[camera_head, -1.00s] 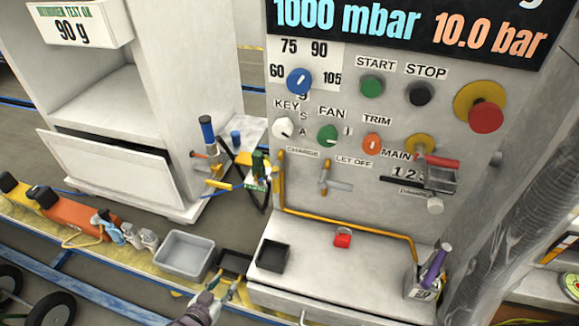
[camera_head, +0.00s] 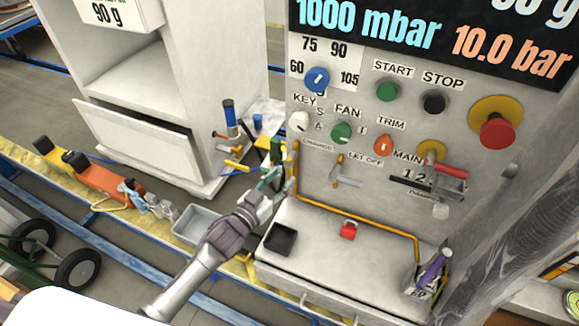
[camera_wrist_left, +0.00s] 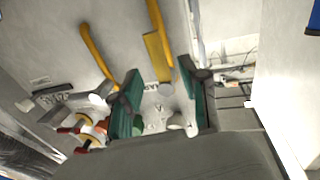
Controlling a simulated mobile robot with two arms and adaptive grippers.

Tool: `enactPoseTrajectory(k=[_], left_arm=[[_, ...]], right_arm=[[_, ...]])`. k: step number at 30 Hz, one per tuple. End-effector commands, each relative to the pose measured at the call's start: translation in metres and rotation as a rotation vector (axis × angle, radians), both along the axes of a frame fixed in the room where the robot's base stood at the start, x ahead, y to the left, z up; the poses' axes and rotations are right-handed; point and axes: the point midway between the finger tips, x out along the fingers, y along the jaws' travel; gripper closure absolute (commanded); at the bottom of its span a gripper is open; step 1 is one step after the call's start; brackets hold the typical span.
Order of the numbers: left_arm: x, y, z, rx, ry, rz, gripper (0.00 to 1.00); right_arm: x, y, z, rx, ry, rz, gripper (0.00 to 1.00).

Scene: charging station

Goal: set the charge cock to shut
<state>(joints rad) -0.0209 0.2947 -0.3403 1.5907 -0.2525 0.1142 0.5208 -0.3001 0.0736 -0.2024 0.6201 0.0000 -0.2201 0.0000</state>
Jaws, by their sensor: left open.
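The charge cock (camera_head: 292,160) is a yellow lever on the yellow pipe at the left edge of the grey panel, left of the CHARGE label (camera_head: 317,145). My left gripper (camera_head: 270,180) is open, just left of and below the cock in the head view, and partly covers the area around it. In the left wrist view, the green finger pads (camera_wrist_left: 158,100) stand apart, with a yellow lever plate (camera_wrist_left: 157,57) showing between and beyond them. I cannot tell whether they touch it. My right gripper is not in view.
The let-off cock (camera_head: 341,172) projects from the panel to the right. Below lie a shelf with a black tray (camera_head: 281,239), a red padlock (camera_head: 348,230) and a purple-handled tool (camera_head: 432,268). A blue-handled valve (camera_head: 229,118) and hoses stand at the left.

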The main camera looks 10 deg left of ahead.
Motion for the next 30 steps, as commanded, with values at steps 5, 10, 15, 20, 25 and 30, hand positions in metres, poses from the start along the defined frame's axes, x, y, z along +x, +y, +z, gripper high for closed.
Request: enactPoseTrajectory(k=[5,10,15,20,25,30], left_arm=[[0.027,-0.011,0.001,0.000,0.000,0.001,0.56],[0.039,-0.016,0.000,-0.001,0.001,0.000,0.56],[0.042,-0.017,-0.001,0.000,0.001,0.000,0.56],[0.041,-0.017,-0.001,0.000,0.001,0.000,0.57],[0.041,-0.017,-0.001,0.000,0.001,0.000,0.86],[0.041,-0.017,-0.001,0.000,0.001,0.001,1.00]], right_arm=[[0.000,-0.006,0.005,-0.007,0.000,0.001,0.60],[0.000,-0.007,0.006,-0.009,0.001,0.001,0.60],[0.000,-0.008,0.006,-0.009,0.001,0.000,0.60],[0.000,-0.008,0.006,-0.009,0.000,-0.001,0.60],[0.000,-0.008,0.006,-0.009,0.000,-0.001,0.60],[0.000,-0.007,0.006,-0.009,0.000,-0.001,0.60]])
